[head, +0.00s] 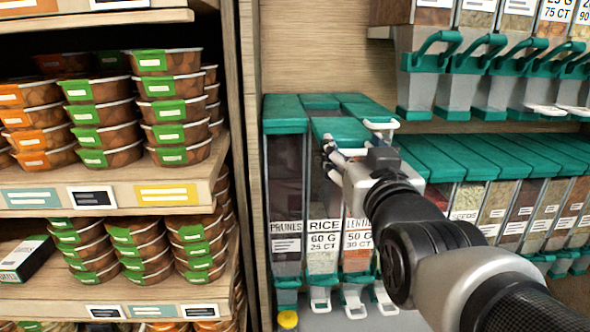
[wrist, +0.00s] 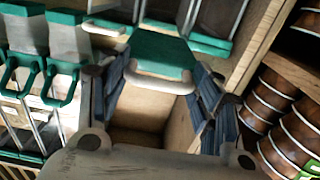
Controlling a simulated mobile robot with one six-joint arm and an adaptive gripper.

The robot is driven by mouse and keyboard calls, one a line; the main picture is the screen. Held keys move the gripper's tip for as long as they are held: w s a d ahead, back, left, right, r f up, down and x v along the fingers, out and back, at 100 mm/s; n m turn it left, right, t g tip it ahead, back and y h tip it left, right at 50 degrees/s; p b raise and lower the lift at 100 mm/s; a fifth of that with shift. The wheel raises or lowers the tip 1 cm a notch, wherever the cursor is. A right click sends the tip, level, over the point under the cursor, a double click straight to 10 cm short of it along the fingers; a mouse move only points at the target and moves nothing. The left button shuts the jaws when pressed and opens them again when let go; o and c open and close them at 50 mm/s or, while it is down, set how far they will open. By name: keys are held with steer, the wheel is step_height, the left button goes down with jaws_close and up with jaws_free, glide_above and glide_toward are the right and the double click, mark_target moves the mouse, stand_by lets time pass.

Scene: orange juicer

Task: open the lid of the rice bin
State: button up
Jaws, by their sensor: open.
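The rice bin (head: 323,256) is the middle one of three clear bins in the head view, with a "RICE" label on its front. Its green lid (head: 342,131) is at the top, and its front part looks slightly raised against the neighbouring lids; I cannot tell how far it is open. My gripper (head: 354,150) is at the lid and partly hides it. In the wrist view a green lid (wrist: 162,52) with a white handle (wrist: 160,84) lies between the spread fingers of my gripper (wrist: 160,98). Contact with the handle is unclear.
The prunes bin (head: 286,200) stands left of the rice bin, the lentils bin (head: 357,240) right. Green-handled dispensers (head: 430,75) hang at upper right, above more lidded bins (head: 480,160). A wooden shelf (head: 110,195) with stacked food tubs stands left. A yellow-capped item (head: 288,319) is below.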

steer(key=s, duration=1.4)
steer(key=w, duration=0.4)
steer(key=s+f+g+b, duration=0.3)
steer(key=f+b, duration=0.1)
steer(key=f, duration=0.7)
steer(key=s+f+g+b, duration=0.4)
steer(key=f, duration=0.7)
steer(key=s+f+g+b, duration=0.4)
steer(key=s+f+g, duration=0.2)
steer(key=s+f, duration=0.4)
step_height(320, 180, down, 5)
steer(key=shift+s+d+r, duration=0.15)
steer(key=shift+s+d, duration=0.05)
steer(key=shift+s, duration=0.15)
